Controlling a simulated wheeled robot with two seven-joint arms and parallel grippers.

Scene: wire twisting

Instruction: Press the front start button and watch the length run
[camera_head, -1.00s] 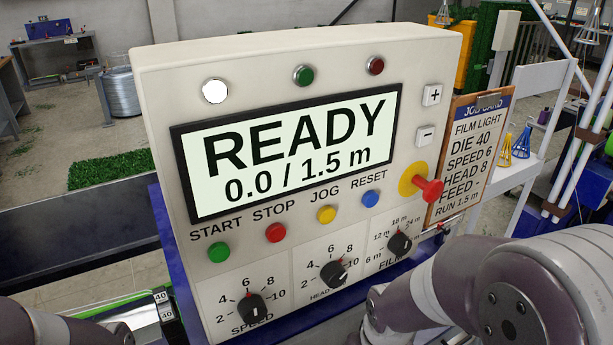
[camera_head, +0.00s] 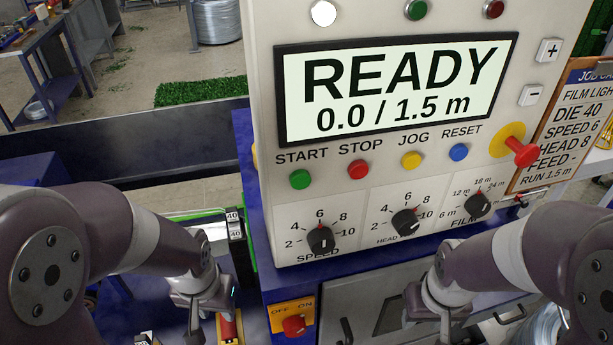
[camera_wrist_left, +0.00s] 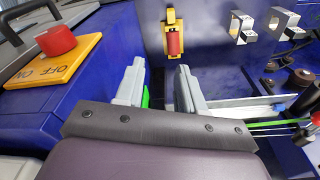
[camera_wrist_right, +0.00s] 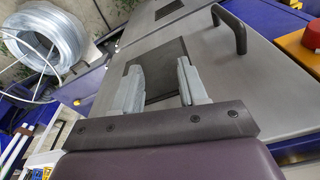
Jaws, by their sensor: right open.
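The control panel (camera_head: 262,100) fills the middle of the head view. Its screen (camera_head: 395,85) reads READY and 0.0 / 1.5 m. The green START button (camera_head: 300,179) is at the left of the button row, with red STOP (camera_head: 358,169), yellow JOG (camera_head: 411,160) and blue RESET (camera_head: 458,152) beside it. The white lamp (camera_head: 323,13) is bright; the green lamp (camera_head: 415,9) looks dark. My left gripper (camera_head: 212,302) is open and empty, below and left of START. My right gripper (camera_head: 432,308) is open and empty, below the knobs in front of the grey door.
A red OFF/ON switch (camera_head: 294,325) on a yellow plate sits low between the arms. Speed (camera_head: 320,239), head (camera_head: 405,221) and film (camera_head: 478,204) knobs line the panel's lower part. A red knob (camera_head: 522,152) sticks out at right. A job card (camera_head: 575,120) hangs beyond it.

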